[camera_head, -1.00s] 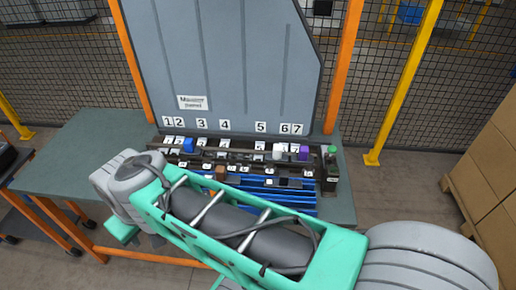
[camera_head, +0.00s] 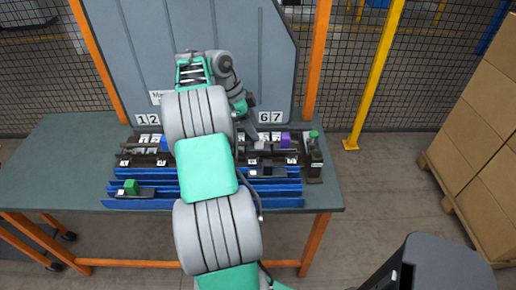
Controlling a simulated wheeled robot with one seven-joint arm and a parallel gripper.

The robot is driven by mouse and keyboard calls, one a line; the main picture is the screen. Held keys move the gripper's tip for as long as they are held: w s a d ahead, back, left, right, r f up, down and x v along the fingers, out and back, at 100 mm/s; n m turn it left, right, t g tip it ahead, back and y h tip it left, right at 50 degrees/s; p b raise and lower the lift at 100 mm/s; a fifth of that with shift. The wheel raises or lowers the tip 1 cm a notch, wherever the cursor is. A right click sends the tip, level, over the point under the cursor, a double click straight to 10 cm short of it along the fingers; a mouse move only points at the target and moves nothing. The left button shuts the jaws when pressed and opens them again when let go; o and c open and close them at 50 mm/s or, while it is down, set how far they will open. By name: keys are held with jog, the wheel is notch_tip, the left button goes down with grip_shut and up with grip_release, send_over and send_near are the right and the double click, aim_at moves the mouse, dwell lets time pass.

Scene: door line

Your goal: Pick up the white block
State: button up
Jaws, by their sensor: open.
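The white block (camera_head: 260,146) sits in the dark rack at the back of the table, left of the purple block (camera_head: 285,139). It is small and partly covered by my gripper. My gripper (camera_head: 256,136) reaches down from the bent arm to the rack at the white block. The jaws are open. The fingertips are too small to tell whether they are around the block or just above it.
A green block (camera_head: 130,187) sits front left on the blue rails (camera_head: 280,202). A dark post with a green top (camera_head: 314,135) stands at the rack's right end. A grey numbered panel (camera_head: 135,60) rises behind.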

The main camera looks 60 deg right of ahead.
aim_at(259, 146)
jog(key=x, duration=0.4)
jog(key=shift+f, duration=0.35)
grip_shut()
dwell(0.4)
